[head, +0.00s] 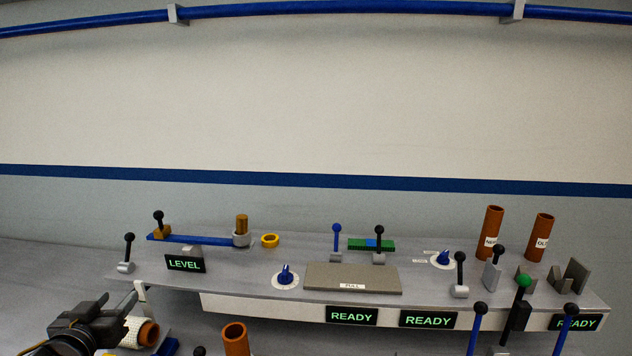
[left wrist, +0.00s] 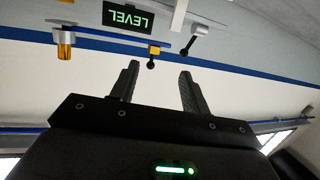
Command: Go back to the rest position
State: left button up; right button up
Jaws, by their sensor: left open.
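My left gripper (head: 98,312) is at the lower left of the head view, in front of the left end of the grey bench. In the left wrist view its two fingers (left wrist: 160,85) are apart with nothing between them. The bench looks upside down in that view, with the LEVEL sign (left wrist: 128,17) and a black-knobbed lever (left wrist: 151,58) beyond the fingertips. My right gripper does not show in either view.
The grey bench (head: 235,275) carries the LEVEL sign (head: 185,263), several levers, blue dials (head: 285,275), a PULL plate (head: 352,278) and two brown tubes (head: 490,233). READY signs (head: 352,316) line its front. Another brown tube (head: 235,338) stands nearer, right of my left gripper.

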pick_arm(q)
jog(key=s+d+f+m+g+h, duration=0.1)
jog(key=s+d+f+g, duration=0.25)
jog(key=s+f, duration=0.45)
jog(key=s+d+f+m+g, duration=0.1)
jog(key=s+d+f+g, duration=0.25)
jog(key=f, duration=0.85)
jog(key=s+d+f+m+g+h, duration=0.1)
jog(key=s+d+f+g, duration=0.1)
jog(key=s+d+f, duration=0.3)
jog(key=s+d+f+g, duration=0.1)
jog(key=s+d+g, duration=0.1)
jog(key=s, duration=0.4)
jog(key=s+d+f+m+g+h, duration=0.1)
jog(key=s+d+f, duration=0.25)
jog(key=s, duration=0.25)
notch_tip(320, 180, down, 24)
jog(key=g, duration=0.2)
jog(key=s+a+f, duration=0.2)
jog(key=s+f, duration=1.5)
jog(key=shift+s+a+g, duration=0.2)
jog(key=shift+a+g, duration=0.2)
dwell(0.7)
